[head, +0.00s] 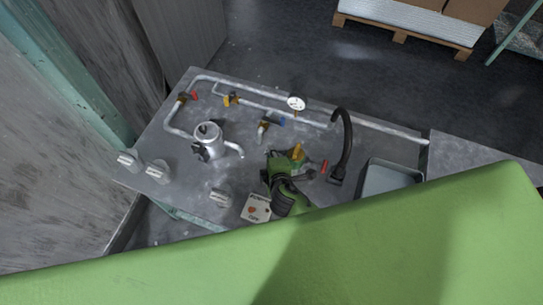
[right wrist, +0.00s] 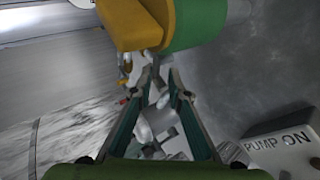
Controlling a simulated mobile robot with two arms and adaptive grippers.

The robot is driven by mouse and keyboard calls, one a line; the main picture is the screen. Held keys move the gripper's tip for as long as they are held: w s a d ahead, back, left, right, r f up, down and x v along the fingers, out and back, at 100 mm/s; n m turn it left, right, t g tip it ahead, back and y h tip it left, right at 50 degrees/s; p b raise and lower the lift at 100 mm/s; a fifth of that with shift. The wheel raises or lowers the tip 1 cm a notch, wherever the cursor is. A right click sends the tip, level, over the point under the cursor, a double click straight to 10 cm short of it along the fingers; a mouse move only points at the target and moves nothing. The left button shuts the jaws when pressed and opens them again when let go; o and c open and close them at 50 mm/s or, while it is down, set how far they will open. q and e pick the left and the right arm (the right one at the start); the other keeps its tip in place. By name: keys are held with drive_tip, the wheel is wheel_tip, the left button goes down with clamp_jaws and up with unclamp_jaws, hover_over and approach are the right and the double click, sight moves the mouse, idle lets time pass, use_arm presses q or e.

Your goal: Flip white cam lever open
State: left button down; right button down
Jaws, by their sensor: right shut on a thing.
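My right gripper (head: 281,163) reaches down over the bench beside a green cylindrical fitting with a yellow handle (head: 297,152). In the right wrist view the green fitting (right wrist: 200,25) and its yellow block (right wrist: 140,22) fill the top, just beyond my fingertips. The fingers (right wrist: 161,80) are close together with a narrow gap, shut on a small whitish piece (right wrist: 160,100) that looks like the white cam lever. Its outline is partly hidden by the fingers, and its angle is hard to tell. In the head view the lever is hidden by my gripper. My left gripper is not in view.
A PUMP ON box (head: 257,208) stands close to my right arm. A black hose (head: 346,145) and a grey tray (head: 390,177) are to the right. A pressure gauge (head: 296,103), pipes and a metal pot (head: 208,140) are behind and left. Bare bench (head: 185,195) shows at left.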

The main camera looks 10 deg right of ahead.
drive_tip(key=shift+r+m+t+y+b, duration=0.4)
drive_tip(key=shift+m+t+y+b, duration=0.15)
drive_tip(key=shift+b, duration=0.5)
drive_tip(key=c, duration=2)
unclamp_jaws()
drive_tip(key=shift+o, duration=0.2)
drive_tip(key=shift+s, duration=0.1)
